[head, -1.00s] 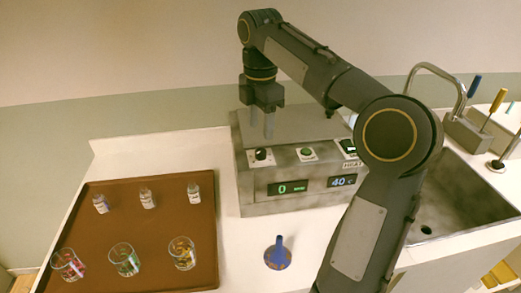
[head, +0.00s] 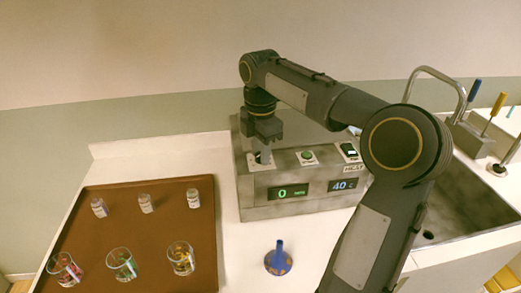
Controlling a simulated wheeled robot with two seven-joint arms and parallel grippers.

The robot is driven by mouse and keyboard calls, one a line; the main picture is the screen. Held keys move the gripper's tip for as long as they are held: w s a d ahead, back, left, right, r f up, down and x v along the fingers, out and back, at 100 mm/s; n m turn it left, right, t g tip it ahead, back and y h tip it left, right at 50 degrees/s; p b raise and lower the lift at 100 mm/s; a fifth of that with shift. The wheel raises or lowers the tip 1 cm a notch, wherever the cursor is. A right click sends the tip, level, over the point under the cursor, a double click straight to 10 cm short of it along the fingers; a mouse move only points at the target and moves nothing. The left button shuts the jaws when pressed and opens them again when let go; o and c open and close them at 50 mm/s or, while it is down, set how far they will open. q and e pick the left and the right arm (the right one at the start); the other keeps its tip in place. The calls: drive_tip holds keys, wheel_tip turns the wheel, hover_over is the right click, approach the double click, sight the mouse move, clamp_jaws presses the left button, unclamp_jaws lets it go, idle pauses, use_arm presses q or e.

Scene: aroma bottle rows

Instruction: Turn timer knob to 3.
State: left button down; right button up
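The grey heater machine (head: 315,205) stands on the white counter. Its left display (head: 288,192) reads 0 in green, and its right display (head: 343,185) reads 40 in blue. The timer knob, black in the earlier frame, sits at the left of the panel and is now mostly hidden by my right gripper (head: 263,155). The gripper points down with its fingertips at the knob. Its fingers overlap in this view, so I cannot tell whether they grip the knob. My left gripper is not in view.
A green button (head: 307,155) and a black switch (head: 349,150) lie right of the knob. A brown tray (head: 140,222) at left holds small bottles and glass beakers. A blue flask (head: 278,260) stands in front of the machine. A sink (head: 465,200) is at right.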

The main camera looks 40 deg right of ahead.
drive_tip(key=c, duration=0.5)
